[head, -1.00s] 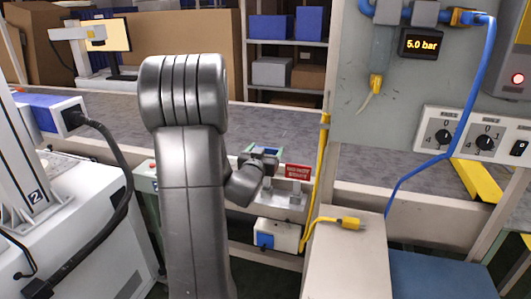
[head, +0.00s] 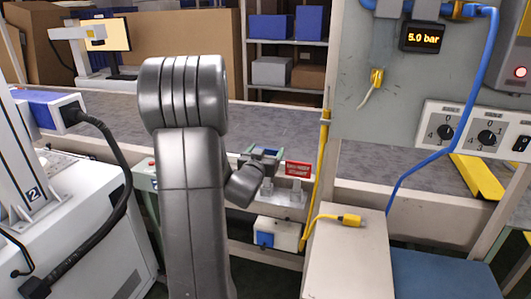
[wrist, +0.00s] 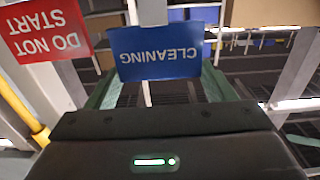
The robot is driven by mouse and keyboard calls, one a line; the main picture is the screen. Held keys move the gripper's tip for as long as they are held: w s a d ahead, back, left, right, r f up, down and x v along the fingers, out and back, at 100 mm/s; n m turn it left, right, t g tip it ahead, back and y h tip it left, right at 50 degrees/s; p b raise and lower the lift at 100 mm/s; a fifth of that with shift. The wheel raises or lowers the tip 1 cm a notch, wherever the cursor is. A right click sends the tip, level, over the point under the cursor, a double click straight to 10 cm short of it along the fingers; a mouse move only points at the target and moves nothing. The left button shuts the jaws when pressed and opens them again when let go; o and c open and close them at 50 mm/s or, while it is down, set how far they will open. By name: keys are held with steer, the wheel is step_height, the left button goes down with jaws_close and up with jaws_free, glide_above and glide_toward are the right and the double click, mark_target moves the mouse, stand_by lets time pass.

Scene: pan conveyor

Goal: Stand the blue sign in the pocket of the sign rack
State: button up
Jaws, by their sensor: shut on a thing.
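The blue sign (wrist: 155,52), lettered CLEANING, appears upside down in the wrist view with its white stem (wrist: 147,93) running down between my green fingers. My gripper (head: 264,157) is shut on this sign; the dark gripper body hides the stem's lower end. The sign rack (head: 284,198) is a pale holder on the rail just below and right of the gripper. Its pocket, and whether the stem is in it, cannot be made out.
A red DO NOT START sign (head: 298,169) stands upright on the rack, right of my gripper; it also shows in the wrist view (wrist: 46,30). A yellow post (head: 323,150) rises right of it. The grey conveyor (head: 290,125) runs behind.

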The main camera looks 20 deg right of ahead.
steer(key=shift+f+b, duration=1.6)
steer(key=shift+f, duration=0.05)
steer(key=o, duration=1.3)
steer(key=v, duration=1.3)
steer(key=shift+s+a, duration=0.3)
steer(key=x, duration=0.9)
steer(key=r+p+x, duration=0.1)
steer(key=x, duration=0.4)
steer(key=shift+a, duration=0.1)
